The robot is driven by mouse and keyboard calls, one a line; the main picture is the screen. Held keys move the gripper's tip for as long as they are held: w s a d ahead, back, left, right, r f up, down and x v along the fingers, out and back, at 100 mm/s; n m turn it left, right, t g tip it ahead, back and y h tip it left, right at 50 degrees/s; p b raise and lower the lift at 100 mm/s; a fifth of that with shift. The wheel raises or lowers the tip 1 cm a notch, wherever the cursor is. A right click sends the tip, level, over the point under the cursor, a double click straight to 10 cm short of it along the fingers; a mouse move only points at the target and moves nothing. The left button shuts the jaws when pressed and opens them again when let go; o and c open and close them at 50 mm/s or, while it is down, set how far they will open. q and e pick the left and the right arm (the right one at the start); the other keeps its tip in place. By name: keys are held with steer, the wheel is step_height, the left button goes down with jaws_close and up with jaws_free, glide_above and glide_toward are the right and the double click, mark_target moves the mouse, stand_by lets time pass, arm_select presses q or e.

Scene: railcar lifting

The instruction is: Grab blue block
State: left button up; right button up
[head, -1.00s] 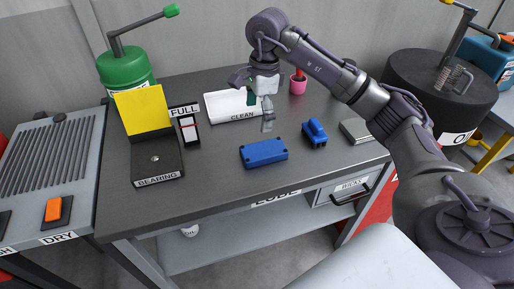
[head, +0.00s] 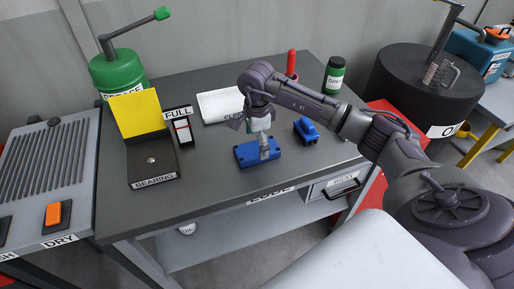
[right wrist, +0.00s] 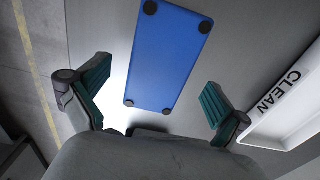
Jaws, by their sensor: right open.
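The blue block (head: 246,157) is a flat rectangle with dark round spots at its corners, lying on the dark lube table. It also shows in the right wrist view (right wrist: 168,55), between and beyond my fingers. My right gripper (head: 263,147) points down over the block and hides part of it. In the right wrist view my right gripper (right wrist: 157,78) is open, with its green-padded fingers apart on either side and nothing held. I cannot tell whether a finger touches the block. My left gripper is not in view.
A smaller blue part (head: 306,130) sits right of the block. A white CLEAN tray (head: 218,106) lies behind. A BEARING stand with a yellow panel (head: 139,112) and a FULL holder (head: 183,130) stand left. The table front is clear.

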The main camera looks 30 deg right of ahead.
steer(key=shift+f, duration=0.85)
steer(key=shift+c, duration=0.3)
steer(key=c, duration=1.3)
steer(key=shift+c, duration=0.5)
steer(key=shift+w+r, duration=0.1)
steer(key=shift+r, duration=0.1)
